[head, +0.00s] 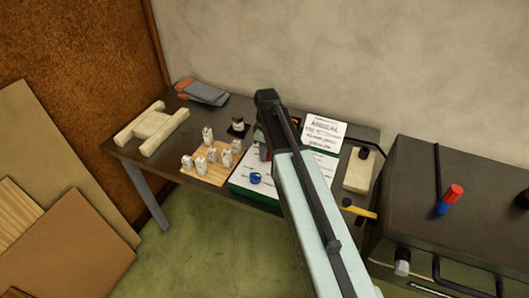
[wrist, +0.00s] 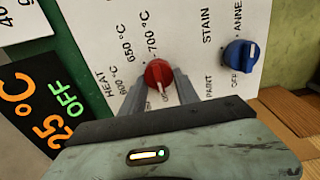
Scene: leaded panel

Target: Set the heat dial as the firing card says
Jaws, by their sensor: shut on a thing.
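The red heat dial (wrist: 158,75) is on a white panel (wrist: 105,40) in the wrist view. My gripper (wrist: 160,88) is shut on it, one finger at each side. The dial's white mark points down the picture, towards my gripper body; lettering there is partly hidden. "HEAT", "600 °C", "650 °C" and "700 °C" are printed left of and above the dial. A display (wrist: 38,110) reads "25°C" and "OFF". In the head view, my arm hides the red dial, and a white card (head: 325,132) is headed "ANNEAL"; its smaller lines are not readable.
A blue dial (wrist: 240,53) with "STAIN", "PAINT", "ANNEAL" and "OFF" labels is close to my right finger. In the head view, a wooden board (head: 215,174) with several small pale pieces stands left of the panel. A dark box with knobs (head: 450,190) is at right.

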